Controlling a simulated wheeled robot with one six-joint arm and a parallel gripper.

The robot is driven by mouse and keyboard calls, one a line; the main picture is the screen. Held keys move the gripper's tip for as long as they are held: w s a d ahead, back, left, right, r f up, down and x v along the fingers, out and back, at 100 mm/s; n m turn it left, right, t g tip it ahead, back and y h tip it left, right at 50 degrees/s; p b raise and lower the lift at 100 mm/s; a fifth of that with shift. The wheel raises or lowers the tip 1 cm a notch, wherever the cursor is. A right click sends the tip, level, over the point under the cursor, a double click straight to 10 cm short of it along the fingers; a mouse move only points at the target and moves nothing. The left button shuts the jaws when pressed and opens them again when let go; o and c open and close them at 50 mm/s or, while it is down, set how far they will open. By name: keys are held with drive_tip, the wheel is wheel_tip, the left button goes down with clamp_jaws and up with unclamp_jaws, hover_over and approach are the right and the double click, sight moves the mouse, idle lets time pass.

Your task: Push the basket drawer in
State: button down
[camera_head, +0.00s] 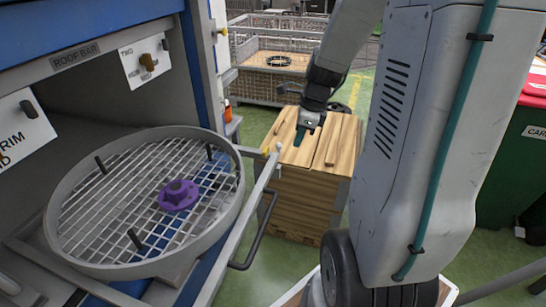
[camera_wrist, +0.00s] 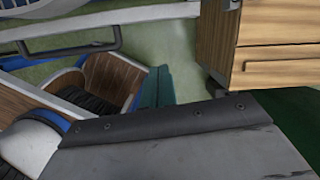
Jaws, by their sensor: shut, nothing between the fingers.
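The basket drawer is a round grey wire basket (camera_head: 75,210) on a sliding frame, and it stands out from the blue and grey cabinet (camera_head: 95,85). A purple flanged part (camera_head: 178,195) lies on its mesh, and several dark pegs stand up in it. The drawer's dark bar handle (camera_head: 262,235) is on its right side; it also shows at the upper left of the wrist view (camera_wrist: 70,48). My gripper (camera_head: 299,136) is shut and empty, pointing down beyond the handle, apart from it. Its teal fingers (camera_wrist: 157,88) show in the wrist view.
A wooden crate stack (camera_head: 305,185) stands behind my gripper, right of the drawer. A wire-sided pallet bin (camera_head: 275,75) is farther back. A dark green bin (camera_head: 510,160) stands at the right. Green floor shows between the drawer and the crates.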

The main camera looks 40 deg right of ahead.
drive_tip(key=w+a+f+m, duration=0.1)
drive_tip(key=w+f, duration=0.4)
drive_tip(key=f, duration=0.6)
drive_tip(key=shift+w+a+m, duration=0.3)
drive_tip(key=shift+a, duration=0.15)
